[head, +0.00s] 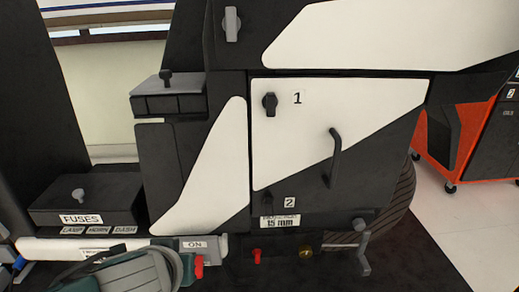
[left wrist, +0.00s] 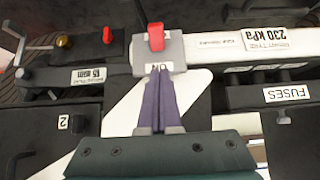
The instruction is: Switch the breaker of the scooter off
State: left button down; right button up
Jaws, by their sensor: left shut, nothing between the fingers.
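The breaker is a grey box (head: 217,246) with an ON label and a red lever (head: 199,267), low on the scooter, in the head view. In the left wrist view, which is upside down, the grey box (left wrist: 174,53) and red lever (left wrist: 156,37) are at top centre. My left gripper (left wrist: 160,70) is shut and empty, its purple fingertips overlapping the box by the ON label. I cannot tell whether they touch it. In the head view my teal gripper body covers the area left of the breaker, and its fingers are not clear. My right gripper is not in view.
A black fuse box (head: 85,203) stands left of the breaker. A red knob (head: 257,256) and a grey crank-like handle (head: 361,245) sit to its right. A panel (head: 300,130) with a black handle is above. An orange cart (head: 470,140) stands at far right.

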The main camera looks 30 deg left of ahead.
pick_arm(q)
jog(key=s+d+r+p, duration=0.2)
jog(key=s+d, duration=0.3)
jog(key=s, duration=0.3)
jog(key=shift+r, duration=0.45)
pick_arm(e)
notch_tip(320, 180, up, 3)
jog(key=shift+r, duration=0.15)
